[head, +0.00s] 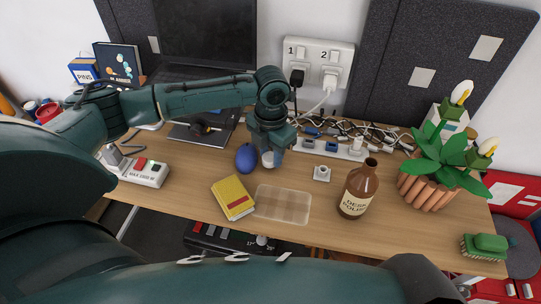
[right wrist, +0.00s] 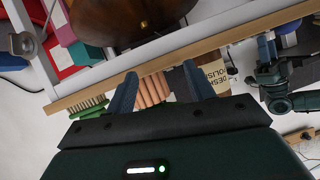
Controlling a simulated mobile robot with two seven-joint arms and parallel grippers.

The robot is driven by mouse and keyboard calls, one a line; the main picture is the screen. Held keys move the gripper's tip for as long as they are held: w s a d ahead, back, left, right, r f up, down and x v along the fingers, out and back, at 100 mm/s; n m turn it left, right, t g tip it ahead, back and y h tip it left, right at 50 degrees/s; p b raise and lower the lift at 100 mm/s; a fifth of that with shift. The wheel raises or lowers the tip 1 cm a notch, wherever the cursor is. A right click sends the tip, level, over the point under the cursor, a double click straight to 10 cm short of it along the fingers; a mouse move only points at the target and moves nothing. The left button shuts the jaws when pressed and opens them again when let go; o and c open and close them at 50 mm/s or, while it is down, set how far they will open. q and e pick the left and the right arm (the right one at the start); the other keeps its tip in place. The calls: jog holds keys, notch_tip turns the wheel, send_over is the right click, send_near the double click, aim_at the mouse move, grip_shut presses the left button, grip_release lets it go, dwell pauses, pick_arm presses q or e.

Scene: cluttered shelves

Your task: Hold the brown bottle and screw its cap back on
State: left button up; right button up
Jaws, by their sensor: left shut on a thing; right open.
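The brown bottle (head: 356,190) with a "DESK POLISH" label stands upright on the desk, right of centre, its neck uncapped. Its label also shows in the right wrist view (right wrist: 216,76), partly behind a finger. My left gripper (head: 268,153) points down left of the bottle, well apart from it. It is shut on a small white round thing (head: 267,159) that looks like the cap; the fingers partly hide it. My right gripper (right wrist: 162,84) is open with nothing held, seen in the right wrist view, with the plant pot and bottle beyond its fingers.
A potted plant (head: 430,188) and green brush (head: 485,245) stand right of the bottle. A clear tray (head: 283,205), yellow book (head: 232,197), blue egg-shaped thing (head: 246,157) and small white square thing (head: 322,173) lie left of it. Cables and a power strip (head: 330,148) run behind.

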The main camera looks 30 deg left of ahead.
aim_at(271, 156)
pick_arm(q)
notch_tip(271, 156, up, 8)
jog(key=shift+p, duration=0.45)
jog(key=shift+r, duration=0.45)
pick_arm(e)
jog(key=shift+w+a+g, duration=0.2)
jog(key=shift+g, duration=0.1)
jog(key=shift+o, duration=0.5)
